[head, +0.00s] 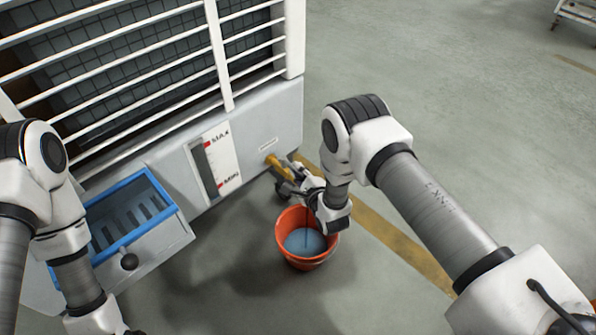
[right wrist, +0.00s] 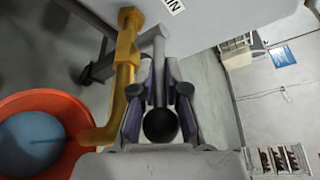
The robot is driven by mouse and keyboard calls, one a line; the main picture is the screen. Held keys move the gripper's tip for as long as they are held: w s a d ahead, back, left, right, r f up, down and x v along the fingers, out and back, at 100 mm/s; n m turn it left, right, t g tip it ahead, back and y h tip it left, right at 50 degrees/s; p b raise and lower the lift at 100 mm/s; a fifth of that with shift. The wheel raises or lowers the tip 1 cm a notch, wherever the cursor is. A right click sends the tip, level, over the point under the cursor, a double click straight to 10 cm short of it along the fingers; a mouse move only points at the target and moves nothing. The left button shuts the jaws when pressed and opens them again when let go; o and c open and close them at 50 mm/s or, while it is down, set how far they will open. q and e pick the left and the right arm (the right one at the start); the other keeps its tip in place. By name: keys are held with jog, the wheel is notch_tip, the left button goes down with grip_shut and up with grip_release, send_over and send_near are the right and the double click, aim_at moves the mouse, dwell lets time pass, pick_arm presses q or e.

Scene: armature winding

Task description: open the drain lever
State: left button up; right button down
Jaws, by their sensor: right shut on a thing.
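The drain lever (right wrist: 157,62) is a pale grey bar with a black ball knob (right wrist: 160,125), beside the brass drain tap (right wrist: 125,68). The tap also shows in the head view (head: 274,161), low on the grey machine. My right gripper (right wrist: 160,108) is shut on the lever, with the knob between its fingers; it also shows in the head view (head: 287,183). The tap's bent spout points toward the orange bucket (head: 287,252). Blue liquid (head: 303,243) with a thin dark streak is in the bucket. My left gripper's fingers are out of view at the lower left.
The machine (head: 255,133) has a white-barred grille and a level gauge (head: 205,168) marked MAX and MIN. A blue-rimmed drawer (head: 172,205) with a black knob sticks out at left. Open floor lies to the right, crossed by a yellow line (head: 385,232).

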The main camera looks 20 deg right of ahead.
jog(key=c, duration=1.2)
grip_release()
jog(key=v, duration=1.2)
